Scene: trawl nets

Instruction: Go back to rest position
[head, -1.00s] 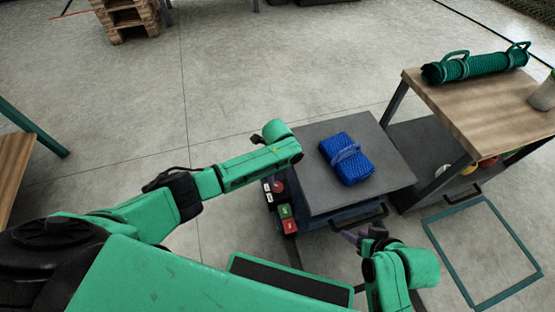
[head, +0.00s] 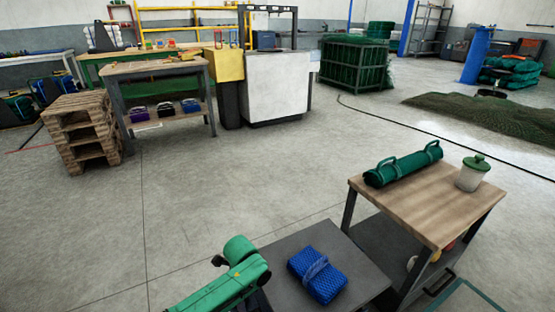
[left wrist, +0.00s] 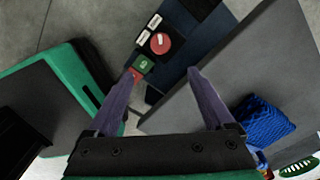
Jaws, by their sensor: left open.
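My left gripper (left wrist: 160,76) shows in the left wrist view with its two purple-grey fingers spread apart and nothing between them. It is over the side of the grey-topped cart, near a panel with a red knob (left wrist: 160,43) and green and red buttons. In the head view only a green part of my left arm shows at the bottom, left of the cart, and its fingers are hidden. A blue folded net bundle (head: 318,276) lies on the grey cart top (head: 283,252), apart from the left gripper. My right gripper is outside the head view.
A wood-topped table (head: 430,200) stands right of the cart, bearing a green net roll (head: 403,164) and a lidded pale container (head: 473,174). Stacked pallets (head: 82,133) and a workbench (head: 155,68) stand farther back. Open concrete floor lies between.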

